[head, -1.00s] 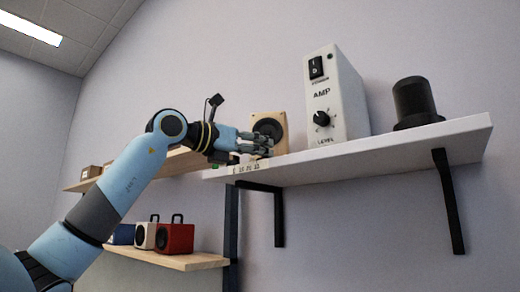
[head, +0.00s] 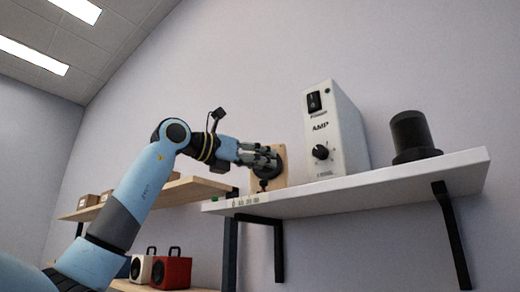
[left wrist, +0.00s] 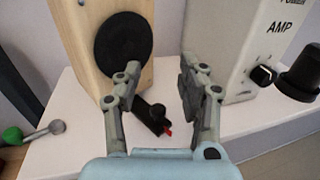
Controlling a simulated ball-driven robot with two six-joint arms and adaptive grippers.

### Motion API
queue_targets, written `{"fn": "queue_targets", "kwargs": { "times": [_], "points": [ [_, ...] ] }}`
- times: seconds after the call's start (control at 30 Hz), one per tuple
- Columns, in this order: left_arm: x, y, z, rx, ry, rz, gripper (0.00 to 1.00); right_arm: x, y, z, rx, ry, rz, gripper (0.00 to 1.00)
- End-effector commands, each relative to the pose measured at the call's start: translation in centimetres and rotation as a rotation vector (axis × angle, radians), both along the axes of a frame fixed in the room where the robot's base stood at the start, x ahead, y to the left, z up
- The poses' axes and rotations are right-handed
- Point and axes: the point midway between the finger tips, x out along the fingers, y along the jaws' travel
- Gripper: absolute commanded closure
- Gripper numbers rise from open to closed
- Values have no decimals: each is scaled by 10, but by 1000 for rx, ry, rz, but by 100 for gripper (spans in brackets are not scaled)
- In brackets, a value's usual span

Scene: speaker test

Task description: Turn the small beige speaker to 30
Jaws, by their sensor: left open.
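The small beige speaker (head: 281,165) stands upright on the white shelf, with a round black cone on its front. In the left wrist view the speaker (left wrist: 143,80) is at upper left, cut off by the top edge. A small black handle with a knob and a red tip (left wrist: 152,113) lies low in front of it, seen between my fingers. It also shows below the gripper in the head view (head: 263,184). My left gripper (head: 272,158) is open and empty in front of the speaker, hiding part of its cone. Contact cannot be told. My right gripper is out of view.
A white amp box (head: 335,135) stands right of the speaker, with a black cylinder (head: 412,135) farther right. Lower left are wooden shelves with boxes and a red speaker (head: 172,271). Small marks line the white shelf's front edge.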

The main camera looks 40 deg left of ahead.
Motion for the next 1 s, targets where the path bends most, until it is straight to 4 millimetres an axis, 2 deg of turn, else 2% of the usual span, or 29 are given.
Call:
{"fn": "queue_targets", "kwargs": {
  "times": [0.03,0.1,0.3,1.0],
  "points": [
    [0,0,13,-3,-5,-1,59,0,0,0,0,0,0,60],
    [0,-1,25,-1,-4,-2,59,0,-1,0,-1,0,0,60],
    [0,0,46,-1,-1,0,59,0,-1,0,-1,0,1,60],
    [0,0,48,0,1,0,59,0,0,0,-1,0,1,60]
  ]
}}
